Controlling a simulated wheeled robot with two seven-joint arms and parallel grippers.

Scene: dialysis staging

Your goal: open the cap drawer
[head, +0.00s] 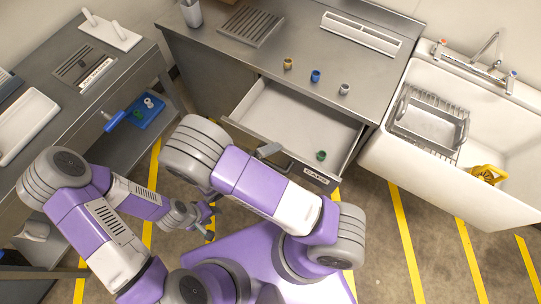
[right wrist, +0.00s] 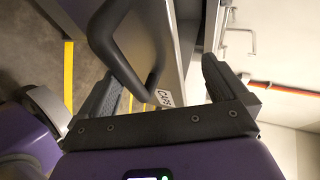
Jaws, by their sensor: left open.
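The cap drawer (head: 285,117), labelled CAPS, is pulled out from under the steel counter, with its white interior showing. A green cap (head: 320,155) lies inside near the front. My right gripper is mostly hidden behind my forearm in the head view; a grey finger (head: 268,150) shows at the drawer front. In the right wrist view the right gripper (right wrist: 160,92) has its fingers apart, with the dark drawer handle (right wrist: 150,75) between or just beyond them; contact cannot be told. My left gripper (head: 207,211) is open and empty, low and left of the drawer.
Tan (head: 288,63), blue (head: 315,75) and grey (head: 344,88) caps stand on the counter (head: 230,62). A sink (head: 400,165) with a rack (head: 432,120) is at right. A left bench (head: 115,70) has a blue tray (head: 150,118) on its lower shelf.

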